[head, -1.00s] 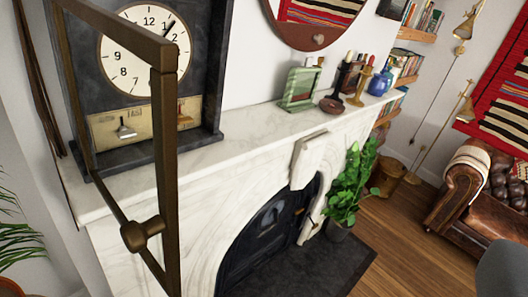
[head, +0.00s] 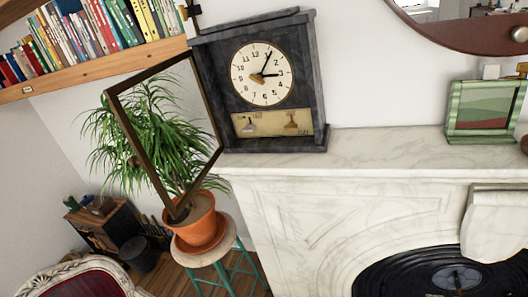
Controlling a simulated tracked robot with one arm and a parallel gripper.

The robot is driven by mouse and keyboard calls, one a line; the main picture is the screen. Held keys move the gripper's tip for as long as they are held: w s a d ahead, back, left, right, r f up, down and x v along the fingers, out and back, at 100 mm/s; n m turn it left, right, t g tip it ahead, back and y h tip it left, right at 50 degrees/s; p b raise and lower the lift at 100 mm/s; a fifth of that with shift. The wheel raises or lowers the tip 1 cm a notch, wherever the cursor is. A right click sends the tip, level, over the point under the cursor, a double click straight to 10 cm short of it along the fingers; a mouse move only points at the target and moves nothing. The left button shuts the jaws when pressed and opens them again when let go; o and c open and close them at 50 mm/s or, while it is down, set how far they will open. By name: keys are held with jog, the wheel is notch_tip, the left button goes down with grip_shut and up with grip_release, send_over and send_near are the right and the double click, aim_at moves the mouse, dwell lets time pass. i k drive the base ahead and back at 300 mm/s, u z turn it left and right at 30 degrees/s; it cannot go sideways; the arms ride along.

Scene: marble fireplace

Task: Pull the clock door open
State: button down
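The clock (head: 308,85) stands on the left end of the white marble mantel. It has a dark case, a round cream dial (head: 262,74) and a tan lower panel with a small silver-coloured piece and a brass-coloured piece. The clock door (head: 142,155), a thin brown frame with see-through middle, stands wide open. It swings out from the case's left side and juts to the left and forward, past the mantel's end. The dial is uncovered. My gripper is not in view, and nothing is seen touching the door.
The marble mantel (head: 390,148) carries a green-framed picture (head: 485,110) at right. A potted plant (head: 195,222) on a stool (head: 222,254) stands behind the door. A bookshelf (head: 100,68) is upper left, a round mirror (head: 455,42) upper right. A chair (head: 75,279) is lower left.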

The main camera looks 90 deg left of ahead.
aim_at(141, 158)
jog(key=u, duration=0.4)
jog(key=k, duration=0.3)
jog(key=u, duration=0.55)
